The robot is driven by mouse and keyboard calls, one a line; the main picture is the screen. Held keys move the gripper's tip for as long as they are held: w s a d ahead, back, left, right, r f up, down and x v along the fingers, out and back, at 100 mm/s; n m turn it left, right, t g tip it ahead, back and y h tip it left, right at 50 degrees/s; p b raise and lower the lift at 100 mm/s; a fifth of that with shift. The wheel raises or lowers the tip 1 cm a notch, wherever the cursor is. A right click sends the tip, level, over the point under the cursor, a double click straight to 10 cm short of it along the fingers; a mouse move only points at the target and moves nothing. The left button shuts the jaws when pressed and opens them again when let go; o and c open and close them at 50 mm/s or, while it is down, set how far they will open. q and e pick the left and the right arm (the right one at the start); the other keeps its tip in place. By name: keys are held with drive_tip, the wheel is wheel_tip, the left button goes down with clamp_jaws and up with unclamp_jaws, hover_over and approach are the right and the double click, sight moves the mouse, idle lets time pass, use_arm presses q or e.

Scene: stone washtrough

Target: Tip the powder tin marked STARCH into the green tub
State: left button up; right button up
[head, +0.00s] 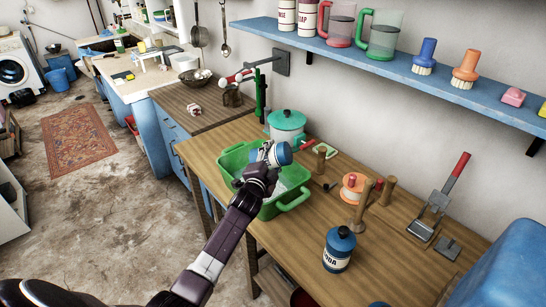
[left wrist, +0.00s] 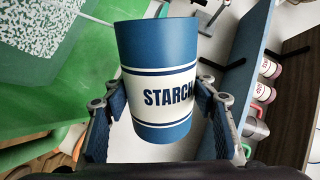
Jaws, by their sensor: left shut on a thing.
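The blue and white tin marked STARCH (left wrist: 158,62) is in my left gripper (left wrist: 160,112), whose fingers close on its two sides. In the head view the tin (head: 281,154) is tipped well over on its side, above the green tub (head: 293,201). My left gripper (head: 262,170) is over the tub, its arm reaching in from the lower left. The tub stands on the wooden table, and whitish speckled matter shows inside it; the wrist view also shows the tub (left wrist: 50,108). The tin's mouth cannot be made out clearly. My right gripper is not in view.
A second blue tin (head: 339,249) stands on the table (head: 300,255) at the front. A white pot with a teal lid (head: 287,122) is behind the tub. Wooden pegs, an orange spool (head: 353,187) and a red-handled tool (head: 440,202) lie rightward. A blue shelf (head: 390,62) overhangs the back.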

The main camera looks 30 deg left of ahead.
use_arm(q)
drive_tip(key=b, duration=0.3)
drive_tip(key=shift+f, duration=0.15)
drive_tip(key=shift+w+d+f+m+b, duration=0.1)
drive_tip(key=shift+d+f+m+b, duration=0.35)
drive_tip(key=shift+m+b, duration=0.3)
drive_tip(key=shift+w+d+f+m+y, duration=0.1)
drive_tip(key=shift+d+f+m+y, duration=0.25)
drive_tip(key=shift+m, duration=0.4)
drive_tip(key=shift+d+f, duration=0.1)
drive_tip(key=shift+d, duration=0.05)
drive_tip(key=b, duration=0.3)
drive_tip(key=shift+f+m, duration=0.25)
drive_tip(key=shift+m, duration=0.15)
drive_tip(key=shift+w+d+f+m+y+b, duration=0.1)
drive_tip(key=shift+d+f+m+y+b, duration=0.3)
drive_tip(key=shift+m, duration=0.4)
drive_tip(key=shift+r+m+g+p, duration=0.35)
drive_tip(key=shift+r+p, duration=0.25)
drive_tip(key=shift+p, duration=0.25)
drive_tip(key=shift+w+d+r+m+p, duration=0.1)
drive_tip(key=shift+m+p, duration=0.25)
drive_tip(key=shift+m, duration=0.1)
drive_tip(key=shift+p, duration=0.3)
